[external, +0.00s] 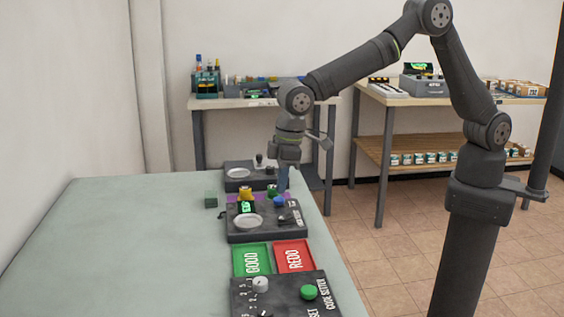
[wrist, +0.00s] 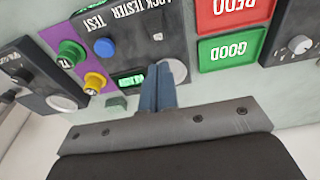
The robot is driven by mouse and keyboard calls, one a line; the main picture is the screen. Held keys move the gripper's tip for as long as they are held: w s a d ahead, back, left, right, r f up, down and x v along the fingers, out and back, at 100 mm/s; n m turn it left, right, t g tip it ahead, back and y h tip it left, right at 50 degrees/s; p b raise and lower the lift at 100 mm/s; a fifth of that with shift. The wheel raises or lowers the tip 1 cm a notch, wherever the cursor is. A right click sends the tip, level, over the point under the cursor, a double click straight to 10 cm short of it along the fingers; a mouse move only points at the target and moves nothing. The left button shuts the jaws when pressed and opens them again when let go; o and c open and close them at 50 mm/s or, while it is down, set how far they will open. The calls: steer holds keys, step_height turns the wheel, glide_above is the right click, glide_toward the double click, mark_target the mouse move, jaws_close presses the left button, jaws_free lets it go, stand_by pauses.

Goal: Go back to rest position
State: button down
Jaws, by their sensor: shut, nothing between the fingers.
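My gripper (external: 283,180) is at the far part of the bench, above the tester panels and pointing down. In the wrist view its blue fingers (wrist: 158,86) are together with nothing between them. They overlap the lock tester panel (wrist: 135,40) in that view. The lock tester also shows in the external view (external: 262,234), with a round silver plate and a small green-lit display. My arm is bent high, from its column at the right over to the bench.
A green GOOD tray (external: 252,260) and a red REDO tray (external: 293,256) lie side by side. A dark code setter panel (external: 280,296) is in front. A green block (external: 211,199) sits left of the panels. The bench's left side (external: 130,240) is clear. Shelving stands behind.

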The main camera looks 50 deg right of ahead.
step_height(320, 180, down, 7)
steer(key=shift+r, duration=0.1)
stand_by(0.4)
steer(key=shift+r, duration=4.2)
step_height(320, 180, up, 8)
glide_above(280, 218)
steer(key=s+d, duration=0.3)
steer(key=shift+s+d+r, duration=0.15)
steer(key=shift+d+r, duration=0.05)
steer(key=c, duration=2.2)
jaws_free()
